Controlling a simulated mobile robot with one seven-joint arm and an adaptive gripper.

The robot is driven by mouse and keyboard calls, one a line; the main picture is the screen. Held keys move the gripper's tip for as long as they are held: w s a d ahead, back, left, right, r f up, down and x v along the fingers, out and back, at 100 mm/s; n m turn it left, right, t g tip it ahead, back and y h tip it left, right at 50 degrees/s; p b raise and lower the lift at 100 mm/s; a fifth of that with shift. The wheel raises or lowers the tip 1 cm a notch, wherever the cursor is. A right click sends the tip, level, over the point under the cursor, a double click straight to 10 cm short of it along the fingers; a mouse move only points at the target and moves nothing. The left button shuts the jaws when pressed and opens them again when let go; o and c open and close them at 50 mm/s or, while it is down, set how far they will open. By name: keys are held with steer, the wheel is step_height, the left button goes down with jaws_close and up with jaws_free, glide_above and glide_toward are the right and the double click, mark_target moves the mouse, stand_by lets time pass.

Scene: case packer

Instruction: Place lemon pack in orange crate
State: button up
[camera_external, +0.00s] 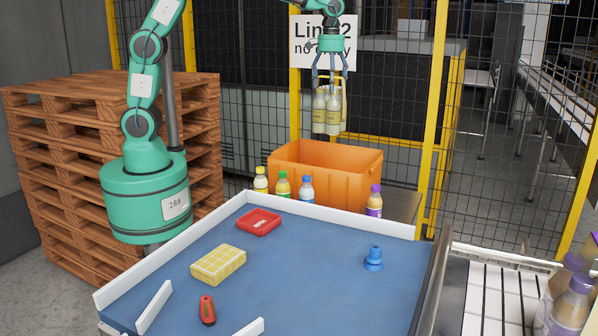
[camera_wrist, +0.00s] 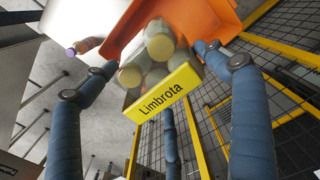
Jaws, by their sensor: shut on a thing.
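The lemon pack (camera_external: 327,112) is a pack of pale yellow bottles with light caps in a yellow carrier. It hangs upright from my gripper (camera_external: 331,74), above the orange crate (camera_external: 320,180) in the outside view. In the wrist view the pack's yellow label (camera_wrist: 165,92) reads "Limbrota", and several bottle caps show beside it. The blue fingers of my gripper (camera_wrist: 158,62) are around the pack, shut on it. Part of the orange crate (camera_wrist: 215,18) shows behind the pack. The crate is open at the top; its floor is hidden in the outside view.
Several single bottles (camera_external: 283,186) stand in front of the crate. The blue table (camera_external: 310,290) with white rims holds a red tray (camera_external: 259,222), a yellow block (camera_external: 218,264), a red-black tool (camera_external: 207,310) and a blue suction cup (camera_external: 374,258). A mesh fence (camera_external: 390,110) stands behind the crate.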

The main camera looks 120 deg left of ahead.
steer(key=shift+s+a+r+n, duration=0.1)
steer(key=shift+s+a+n, duration=0.1)
steer(key=shift+s+a, duration=0.25)
steer(key=shift+s+a+r+n, duration=0.1)
steer(key=shift+s+a+n, duration=0.15)
steer(key=shift+a, duration=0.35)
step_height(320, 180, down, 17)
steer(key=shift+r, duration=0.1)
step_height(320, 180, down, 6)
stand_by(0.6)
steer(key=shift+f, duration=2.05)
steer(key=o, duration=1.8)
steer(key=shift+f, duration=0.1)
